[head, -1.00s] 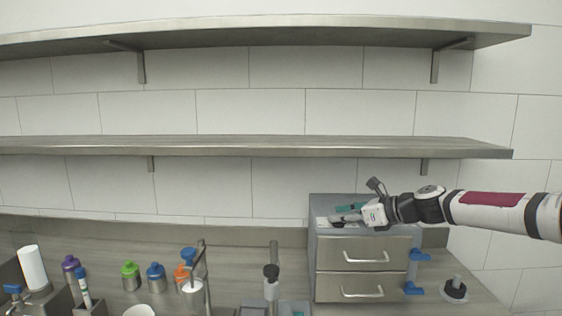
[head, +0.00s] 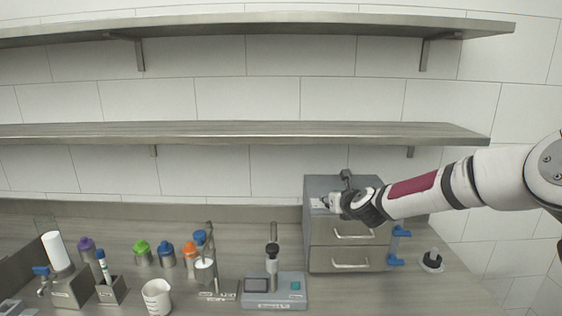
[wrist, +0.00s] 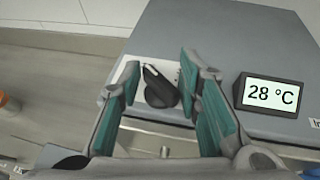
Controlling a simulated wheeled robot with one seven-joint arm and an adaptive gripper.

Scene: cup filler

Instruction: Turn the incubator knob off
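The incubator (head: 322,183) is a grey box with two drawers on the right of the counter; its grey top also shows in the wrist view (wrist: 225,30). The black knob (wrist: 160,87), with a white pointer mark, sits on a white plate on that top. The display (wrist: 272,95) beside it reads 28 °C. My gripper (wrist: 160,68) is open, with one teal-padded finger on each side of the knob and visible gaps between. In the head view my gripper (head: 325,203) is over the front left of the incubator top and hides the knob.
A grey device (head: 275,291) stands left of the incubator. Several coloured bottles, a white beaker (head: 157,297) and a stand (head: 207,265) are further left. A blue-handled item (head: 397,245) is right of the incubator. A shelf (head: 240,131) runs above.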

